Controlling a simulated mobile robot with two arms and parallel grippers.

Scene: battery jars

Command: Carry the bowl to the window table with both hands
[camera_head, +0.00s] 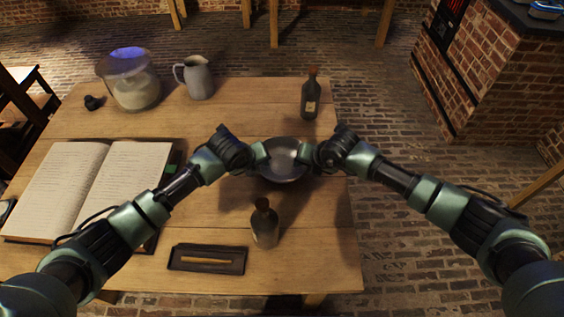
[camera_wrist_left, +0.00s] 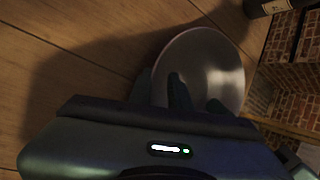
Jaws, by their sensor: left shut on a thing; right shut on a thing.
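A shiny metal bowl (camera_head: 284,172) is between my two grippers, over the right part of the wooden table. My left gripper (camera_head: 264,155) is shut on the bowl's left side. My right gripper (camera_head: 307,155) is shut on its right side. In the left wrist view the bowl (camera_wrist_left: 215,68) shows its smooth, empty-looking inside, with the left gripper's dark fingers (camera_wrist_left: 180,92) at its rim. A shadow lies on the table beside it; I cannot tell how far the bowl is above the wood. I cannot tell which table is the window table.
On the table (camera_head: 200,215) are an open book (camera_head: 75,190), a glass jar (camera_head: 132,88), a grey pitcher (camera_head: 199,80), a dark bottle (camera_head: 310,98) behind the bowl, another bottle (camera_head: 265,228) in front, and a tray (camera_head: 180,264). A brick structure (camera_head: 490,70) stands at the right; brick floor (camera_head: 400,235) lies between.

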